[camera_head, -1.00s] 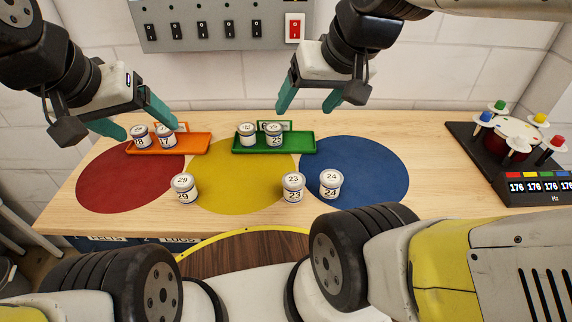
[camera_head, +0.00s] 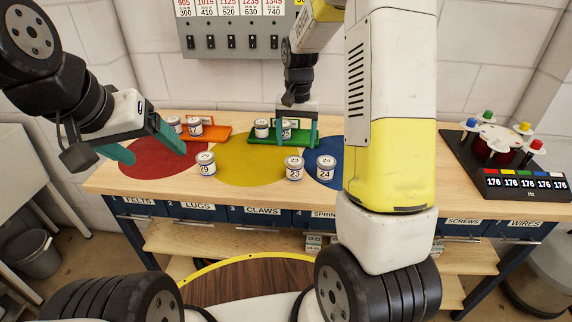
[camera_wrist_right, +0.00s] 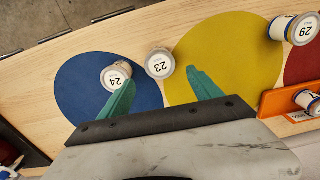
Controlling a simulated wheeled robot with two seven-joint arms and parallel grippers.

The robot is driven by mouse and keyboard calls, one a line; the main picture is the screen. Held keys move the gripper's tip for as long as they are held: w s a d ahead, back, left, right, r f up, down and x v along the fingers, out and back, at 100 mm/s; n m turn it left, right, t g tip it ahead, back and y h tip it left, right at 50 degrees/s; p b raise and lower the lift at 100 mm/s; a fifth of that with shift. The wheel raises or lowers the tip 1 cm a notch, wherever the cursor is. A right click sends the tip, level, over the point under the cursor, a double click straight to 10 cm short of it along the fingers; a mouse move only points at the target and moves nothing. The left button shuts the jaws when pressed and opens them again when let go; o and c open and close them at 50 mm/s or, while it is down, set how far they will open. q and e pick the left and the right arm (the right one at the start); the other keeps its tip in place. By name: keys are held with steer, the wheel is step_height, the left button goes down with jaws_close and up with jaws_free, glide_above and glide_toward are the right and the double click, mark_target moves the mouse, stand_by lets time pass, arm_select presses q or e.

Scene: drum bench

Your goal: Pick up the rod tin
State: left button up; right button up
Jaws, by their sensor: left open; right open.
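Several small white tins with numbered lids stand on the bench; the small print is too fine to tell which is the rod tin. Tin 29 (camera_head: 206,163) stands at the yellow disc's left edge. Tin 23 (camera_head: 294,168) stands near the yellow disc's right edge, and tin 24 (camera_head: 325,168) on the blue disc. In the right wrist view, tin 24 (camera_wrist_right: 116,76) and tin 23 (camera_wrist_right: 160,63) lie beyond the fingers. My right gripper (camera_head: 297,130) is open and empty, by the green tray. My left gripper (camera_head: 151,151) is open and empty over the red disc.
A green tray (camera_head: 260,142) and an orange tray (camera_head: 216,137) hold more tins at the back; my right gripper partly covers the green one. A black stand with coloured-topped posts (camera_head: 503,151) is at the right. Bare wood (camera_head: 240,194) lies along the front.

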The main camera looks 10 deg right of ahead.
mark_target(295, 160)
steer(key=shift+f, duration=0.9)
step_height(295, 160, down, 7)
steer(key=shift+a+f, duration=0.1)
steer(key=shift+c, duration=0.4)
steer(key=c, duration=1.4)
